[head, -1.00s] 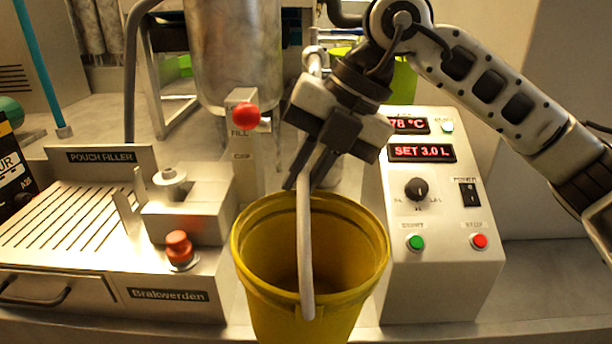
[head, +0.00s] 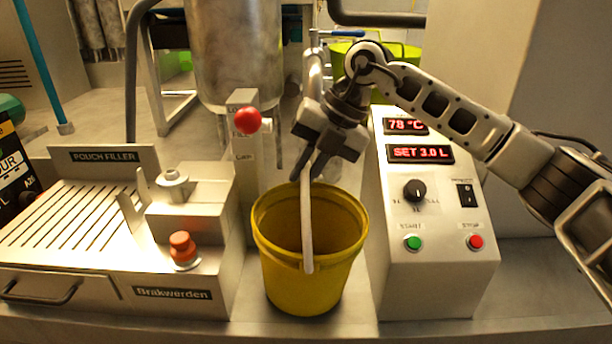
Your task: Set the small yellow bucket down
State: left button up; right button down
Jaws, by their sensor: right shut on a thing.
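The small yellow bucket (head: 312,285) is upright between the pouch filler and the control box, over the steel counter. Its pale handle (head: 307,235) stands up across the opening. My right gripper (head: 307,176) is above the bucket and shut on the top of the handle. The inside that shows looks empty. The bucket's base appears at counter level, but I cannot tell for sure whether it touches. My left gripper is not in view.
The pouch filler (head: 95,225) stands close on the left. The control box (head: 430,220) with lit displays stands close on the right. A red-knobbed lever (head: 247,121) and a steel tank (head: 235,55) are behind. A green tub (head: 405,60) is at the back.

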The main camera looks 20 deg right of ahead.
jog(key=shift+w+f, duration=0.2)
jog(key=shift+f, duration=0.65)
jog(key=c, duration=1.5)
grip_release()
jog(key=shift+d+f, duration=0.1)
jog(key=shift+o, duration=0.2)
jog(key=v, duration=1.2)
jog(key=shift+s, duration=0.1)
